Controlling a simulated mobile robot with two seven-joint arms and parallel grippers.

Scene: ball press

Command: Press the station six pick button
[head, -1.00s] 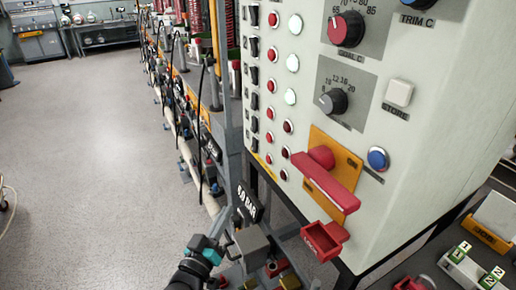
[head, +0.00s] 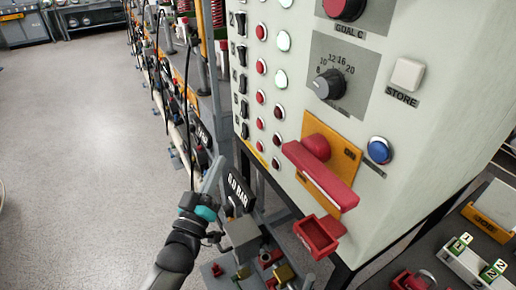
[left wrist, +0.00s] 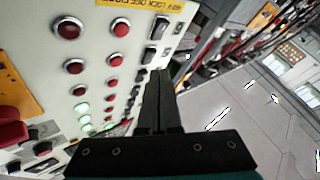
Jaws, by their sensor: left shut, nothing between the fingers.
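The pale control panel (head: 400,130) carries rows of black rocker switches, red buttons and round lamps or buttons. The bottom row has a rocker switch (head: 245,130), a red button (head: 259,146) and a second dark red round part (head: 275,163). I take it for station six; which part is the pick button is not readable. In the left wrist view the bottom row's red button (left wrist: 119,26) is near the yellow label. My left gripper (head: 218,163) is shut and empty, left of and below that row, apart from the panel. Its fingers (left wrist: 160,85) point toward the panel's edge. My right gripper is not in view.
A red handle (head: 320,178) on a yellow plate and a red open box (head: 320,236) stick out right of the buttons. Grey floor (head: 80,130) is clear at left.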

